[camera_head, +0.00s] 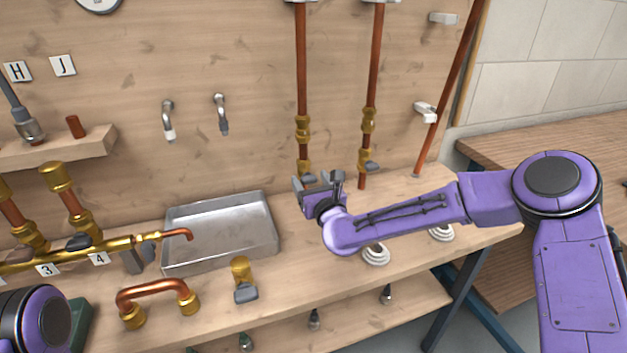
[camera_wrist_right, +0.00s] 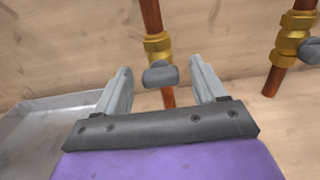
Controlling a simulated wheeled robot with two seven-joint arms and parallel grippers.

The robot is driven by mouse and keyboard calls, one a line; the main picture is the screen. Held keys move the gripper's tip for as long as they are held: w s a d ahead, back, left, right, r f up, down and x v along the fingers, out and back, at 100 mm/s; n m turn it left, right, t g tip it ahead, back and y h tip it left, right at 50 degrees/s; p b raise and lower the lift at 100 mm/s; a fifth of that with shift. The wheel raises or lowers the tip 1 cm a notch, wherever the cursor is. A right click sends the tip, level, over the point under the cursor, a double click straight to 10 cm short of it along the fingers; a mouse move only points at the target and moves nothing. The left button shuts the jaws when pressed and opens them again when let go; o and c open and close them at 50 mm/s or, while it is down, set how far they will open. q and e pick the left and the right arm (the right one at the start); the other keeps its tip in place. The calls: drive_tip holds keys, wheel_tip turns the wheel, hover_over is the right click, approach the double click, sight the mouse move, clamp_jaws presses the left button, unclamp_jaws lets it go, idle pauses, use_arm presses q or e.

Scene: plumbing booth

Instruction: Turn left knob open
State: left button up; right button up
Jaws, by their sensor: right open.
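The left knob (camera_wrist_right: 160,75) is a grey handle on a brass valve (camera_wrist_right: 158,46) of the left vertical copper pipe (camera_head: 301,70). In the head view my right gripper hides this knob. My right gripper (camera_head: 317,184) is open in front of the left pipe's lower end. In the right wrist view its two fingers stand on either side of the knob, with gaps on both sides; I cannot tell how deep the knob is between them. The right knob (camera_head: 372,166) is on the right copper pipe (camera_head: 375,60). My left gripper is out of view.
A metal tray (camera_head: 220,201) lies on the bench left of my right gripper. A loose brass valve (camera_head: 242,272) and a copper elbow piece (camera_head: 155,288) are in front of it. Brass pipework (camera_head: 75,255) fills the left side. A slanted copper pipe (camera_head: 455,80) stands at right.

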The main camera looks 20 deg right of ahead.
drive_tip(key=c, duration=1.1)
drive_tip(key=shift+o, duration=0.2)
